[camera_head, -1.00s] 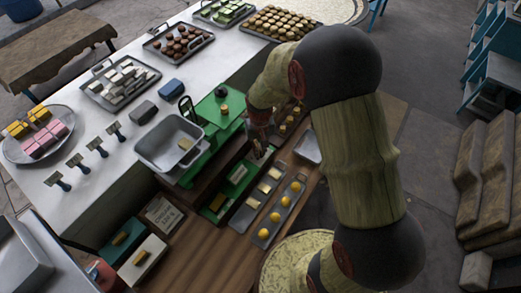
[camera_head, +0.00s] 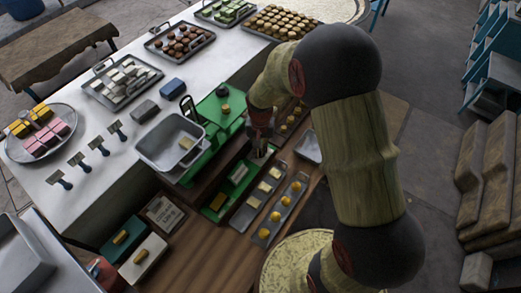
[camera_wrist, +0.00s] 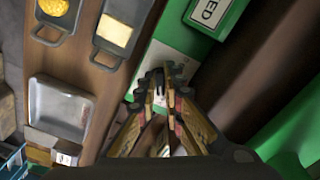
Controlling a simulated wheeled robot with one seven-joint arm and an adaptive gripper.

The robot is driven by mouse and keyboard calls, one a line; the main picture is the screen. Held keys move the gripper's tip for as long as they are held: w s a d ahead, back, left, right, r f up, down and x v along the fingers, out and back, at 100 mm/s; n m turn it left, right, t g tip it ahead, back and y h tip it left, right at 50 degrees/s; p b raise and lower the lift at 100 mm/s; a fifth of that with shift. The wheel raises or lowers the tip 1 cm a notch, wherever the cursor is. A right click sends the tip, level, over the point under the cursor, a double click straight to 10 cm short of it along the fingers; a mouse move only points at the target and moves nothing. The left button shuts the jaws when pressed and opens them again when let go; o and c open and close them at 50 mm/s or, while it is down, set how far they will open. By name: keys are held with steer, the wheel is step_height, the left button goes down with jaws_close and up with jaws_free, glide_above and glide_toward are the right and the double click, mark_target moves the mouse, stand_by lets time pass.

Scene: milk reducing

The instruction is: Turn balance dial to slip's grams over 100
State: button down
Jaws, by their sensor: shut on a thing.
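The green balance (camera_head: 222,112) stands at the table's edge, with a grey metal pan (camera_head: 170,146) at its left. My gripper (camera_head: 259,150) reaches down at the balance's front right side, partly hidden by my arm. In the wrist view my gripper (camera_wrist: 159,78) has its fingertips close together on a small dark piece, which I take to be the balance dial, over a white and green face. The fingers cover most of it, and no dial marking is readable. The slip (camera_head: 165,212) lies on the wooden surface at the front; its writing is too small to read.
Small trays with yellow pieces (camera_head: 277,217) and pale blocks (camera_head: 254,202) lie right of the balance. A white label (camera_wrist: 209,12) ending in "ED" is on a green part. White and green boxes (camera_head: 143,258) stand at the front left. Trays of sweets line the back.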

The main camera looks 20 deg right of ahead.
mark_target(260, 152)
steer(key=c, duration=2)
jaws_free()
steer(key=shift+o, duration=0.4)
steer(key=shift+r, duration=0.1)
step_height(260, 152, up, 12)
